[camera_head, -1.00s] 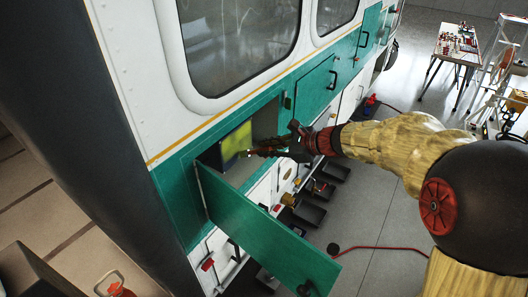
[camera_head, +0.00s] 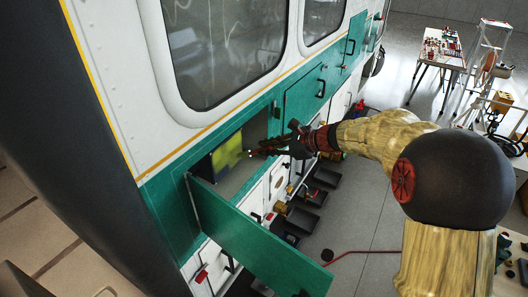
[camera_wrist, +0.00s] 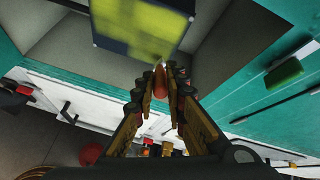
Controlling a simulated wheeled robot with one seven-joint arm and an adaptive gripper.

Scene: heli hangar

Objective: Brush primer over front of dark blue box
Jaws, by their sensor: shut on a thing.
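The dark blue box (camera_head: 205,167) sits inside an open compartment in the green lower side of the helicopter. A yellow-green coat covers much of its front, with dark blue showing at the left in the head view. In the wrist view the box (camera_wrist: 112,46) is at the top, its coat streaked and uneven, with dark blue along the edges. My gripper (camera_head: 272,149) is at the compartment's mouth, right of the box. In the wrist view my gripper (camera_wrist: 167,78) is shut on a slim brush with a reddish-brown handle (camera_wrist: 159,82). Its bristles are hard to make out; contact with the box is unclear.
The green compartment door (camera_head: 255,235) hangs open below the opening. Black trays (camera_head: 305,215) and fittings line the lower side of the helicopter. A red cable (camera_head: 365,250) lies on the floor. A table (camera_head: 440,45) and a stepladder (camera_head: 485,65) stand far right.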

